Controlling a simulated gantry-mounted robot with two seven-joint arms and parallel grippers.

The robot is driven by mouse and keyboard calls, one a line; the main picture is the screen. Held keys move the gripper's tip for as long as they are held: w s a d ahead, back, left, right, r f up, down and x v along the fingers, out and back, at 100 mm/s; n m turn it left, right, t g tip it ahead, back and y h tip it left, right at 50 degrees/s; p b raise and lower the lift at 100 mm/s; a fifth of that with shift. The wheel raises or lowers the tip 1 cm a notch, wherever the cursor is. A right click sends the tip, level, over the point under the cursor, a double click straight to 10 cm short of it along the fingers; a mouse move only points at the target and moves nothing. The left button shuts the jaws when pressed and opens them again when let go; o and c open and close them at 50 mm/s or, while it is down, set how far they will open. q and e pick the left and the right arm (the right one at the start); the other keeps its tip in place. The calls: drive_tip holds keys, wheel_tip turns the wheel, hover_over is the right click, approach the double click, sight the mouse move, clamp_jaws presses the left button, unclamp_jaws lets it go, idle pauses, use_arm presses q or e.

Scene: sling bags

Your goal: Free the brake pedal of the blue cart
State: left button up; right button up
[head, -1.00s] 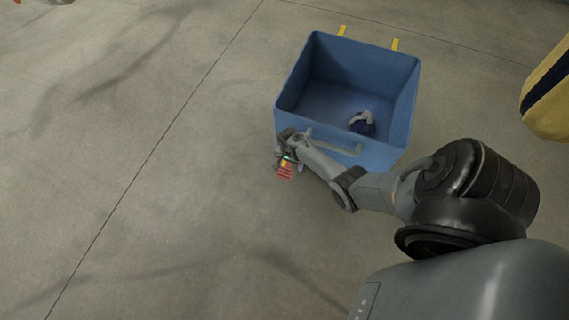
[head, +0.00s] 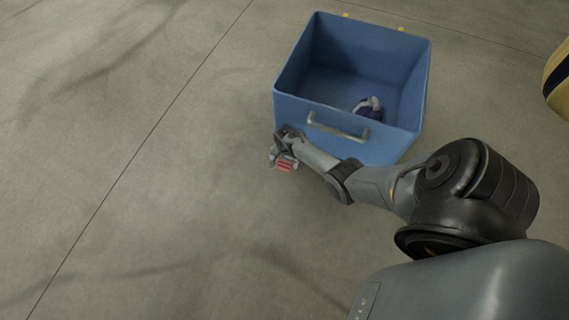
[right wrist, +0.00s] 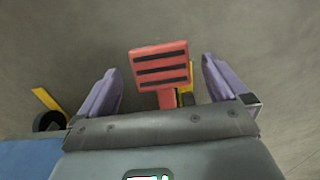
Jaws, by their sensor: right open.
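The blue cart (head: 305,110) is an open box with a grey handle (head: 338,130) on its near side. Its brake pedal (right wrist: 160,62) is a red plate with dark stripes on a red stem, low by the cart. The pedal also shows in the head view (head: 284,166) at the cart's near left corner. My right gripper (head: 283,159) reaches down there. In the right wrist view, its two purple fingers (right wrist: 162,72) are apart, one on each side of the pedal, with gaps visible. The left gripper is not in view.
A dark blue and white item (head: 369,107) lies inside the cart. A yellow and black object (head: 558,82) stands at the right edge. A yellow part with a dark wheel (right wrist: 48,110) shows beside the cart in the wrist view. The floor to the left is clear.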

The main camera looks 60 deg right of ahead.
drive_tip(key=shift+f+b, duration=0.45)
drive_tip(key=shift+f, duration=0.35)
drive_tip(key=shift+c, duration=0.2)
